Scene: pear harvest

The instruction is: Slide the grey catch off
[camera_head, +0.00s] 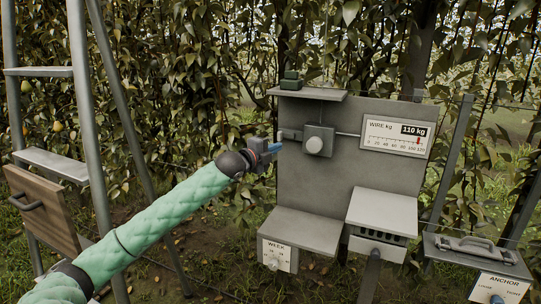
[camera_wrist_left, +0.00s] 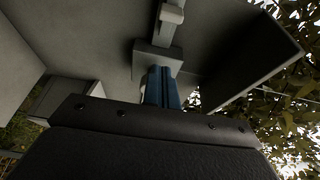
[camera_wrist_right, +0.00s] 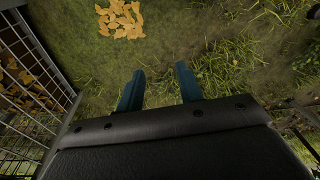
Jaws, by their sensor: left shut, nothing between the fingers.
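A grey square housing (camera_head: 319,141) with a round pale knob is fixed to an upright grey board. A small grey catch (camera_head: 290,134) sticks out from its left side. My left gripper (camera_head: 275,147) is shut and empty, just left of and slightly below the catch. I cannot tell whether they touch. In the left wrist view the shut blue fingers (camera_wrist_left: 161,88) point at a grey block (camera_wrist_left: 157,56) with a pale bar beyond it; the fingers partly hide the block. My right gripper (camera_wrist_right: 160,88) is open and empty above grass, outside the head view.
A wire gauge (camera_head: 396,136) reading 110 kg is right of the housing. A top shelf (camera_head: 306,94) overhangs it, and a WEEK box (camera_head: 300,230) juts out below. A ladder (camera_head: 88,120) stands left. A wire mesh (camera_wrist_right: 30,85) lies left of my right gripper.

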